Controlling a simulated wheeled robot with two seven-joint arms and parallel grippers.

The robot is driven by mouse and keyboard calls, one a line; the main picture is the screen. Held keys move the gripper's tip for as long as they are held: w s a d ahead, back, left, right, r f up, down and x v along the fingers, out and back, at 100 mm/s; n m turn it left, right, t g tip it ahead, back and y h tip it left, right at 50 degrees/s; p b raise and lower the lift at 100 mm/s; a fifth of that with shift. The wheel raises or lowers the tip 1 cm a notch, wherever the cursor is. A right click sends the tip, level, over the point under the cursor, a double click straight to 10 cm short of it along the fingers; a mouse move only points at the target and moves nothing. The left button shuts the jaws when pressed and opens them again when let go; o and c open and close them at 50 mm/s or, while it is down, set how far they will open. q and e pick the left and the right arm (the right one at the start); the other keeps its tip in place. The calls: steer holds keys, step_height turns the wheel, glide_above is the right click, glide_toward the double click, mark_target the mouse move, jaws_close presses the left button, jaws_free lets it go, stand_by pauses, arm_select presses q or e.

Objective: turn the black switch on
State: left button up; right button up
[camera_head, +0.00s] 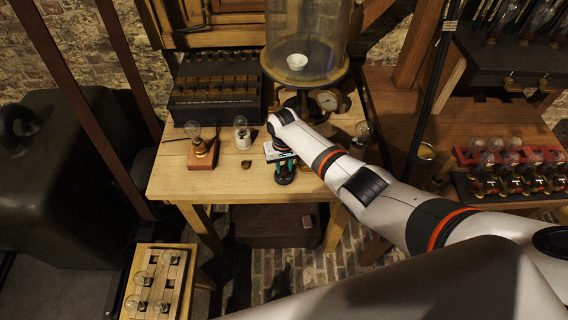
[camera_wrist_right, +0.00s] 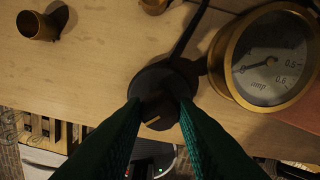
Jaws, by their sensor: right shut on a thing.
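The black switch (camera_wrist_right: 166,81) is round, with a dark knob bearing a short yellow mark, and a black cable runs from its far side. It sits near the table's front edge. In the wrist view the green fingers of my right gripper (camera_wrist_right: 160,108) are closed on the knob from both sides, hiding part of it. In the head view my right gripper (camera_head: 286,169) points down at the front of the table, with the switch partly hidden beneath it. My left gripper is in neither view.
The wooden table (camera_head: 169,183) also holds a bulb on a wooden block (camera_head: 202,163), a bulb in a white socket (camera_head: 242,135), a small brass cup (camera_head: 246,164) and a glass jar (camera_head: 308,40).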

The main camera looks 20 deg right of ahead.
mark_target(284, 168)
steer(key=shift+w+r, duration=0.1)
stand_by(0.3)
steer(key=o, duration=1)
steer(key=shift+r, duration=0.4)
step_height(284, 168, up, 11)
steer(key=shift+b, duration=0.4)
